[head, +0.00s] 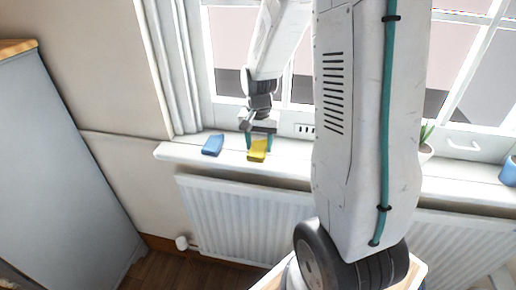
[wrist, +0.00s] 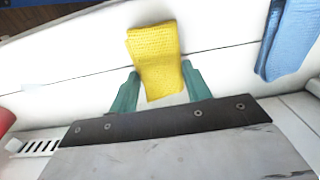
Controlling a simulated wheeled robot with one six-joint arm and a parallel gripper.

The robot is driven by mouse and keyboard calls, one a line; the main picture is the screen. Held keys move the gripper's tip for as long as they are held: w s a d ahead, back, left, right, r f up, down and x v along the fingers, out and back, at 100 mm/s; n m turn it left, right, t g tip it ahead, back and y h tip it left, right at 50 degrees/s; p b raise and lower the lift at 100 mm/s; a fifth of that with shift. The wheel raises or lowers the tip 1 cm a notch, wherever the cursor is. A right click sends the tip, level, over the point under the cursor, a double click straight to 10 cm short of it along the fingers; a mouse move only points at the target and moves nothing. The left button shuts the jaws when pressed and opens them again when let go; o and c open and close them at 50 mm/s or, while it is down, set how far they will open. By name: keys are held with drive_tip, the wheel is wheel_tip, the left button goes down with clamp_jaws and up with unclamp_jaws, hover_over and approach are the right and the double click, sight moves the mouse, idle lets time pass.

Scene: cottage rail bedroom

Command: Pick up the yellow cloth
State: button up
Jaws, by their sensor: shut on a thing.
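The yellow cloth (head: 258,150) is at the window sill, toward its left part. My gripper (head: 259,138) reaches down to it from above and is shut on it. In the wrist view the yellow cloth (wrist: 155,58) sits between the two green fingers of my gripper (wrist: 160,90), and much of it extends past the fingertips. Whether the cloth still touches the sill is hard to tell.
A blue cloth (head: 213,145) lies on the white sill (head: 310,167) left of the yellow one; the wrist view shows this blue cloth (wrist: 290,40) at the right. A radiator (head: 235,215) hangs below. A potted plant (head: 426,150) and blue pot (head: 509,172) stand right.

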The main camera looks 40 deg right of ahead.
sight(259, 143)
wheel_tip(259, 143, up, 18)
idle(0.6)
